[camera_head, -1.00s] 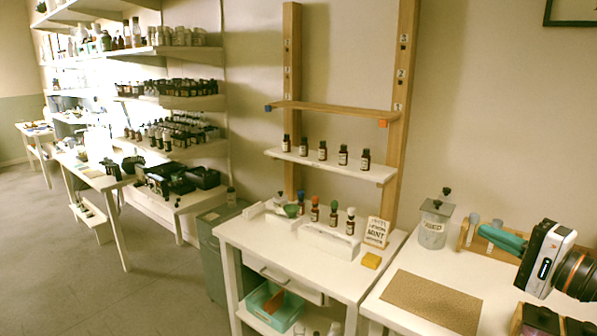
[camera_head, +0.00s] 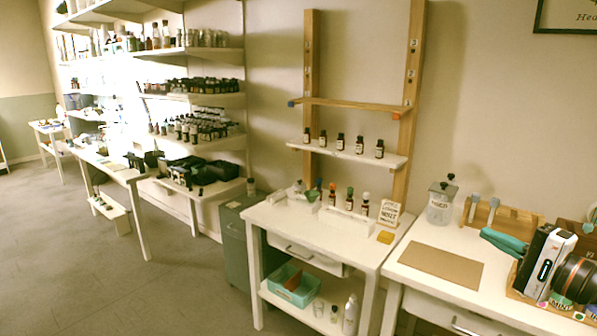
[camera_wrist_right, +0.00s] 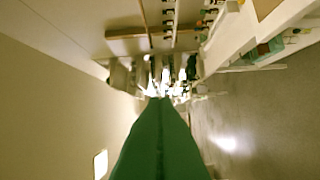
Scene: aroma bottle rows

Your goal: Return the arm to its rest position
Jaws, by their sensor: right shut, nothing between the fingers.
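My right arm comes in from the right edge of the head view. My right gripper (camera_head: 484,233) shows there as shut teal fingers, with nothing between them, over the back of the right-hand bench. In the right wrist view the green fingers (camera_wrist_right: 160,102) are pressed together and point away toward the shelves. My left gripper is in neither view. A row of small dark bottles (camera_head: 340,142) stands on the white lower wall shelf. More bottles with coloured caps (camera_head: 349,199) stand on the white table.
The right bench (camera_head: 400,283) carries a brown mat (camera_head: 440,265), a metal canister (camera_head: 440,204) and a wooden rack (camera_head: 515,220). A sign card (camera_head: 390,212) and yellow block (camera_head: 385,237) sit on the middle table. Grey floor (camera_head: 70,260) is open at left.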

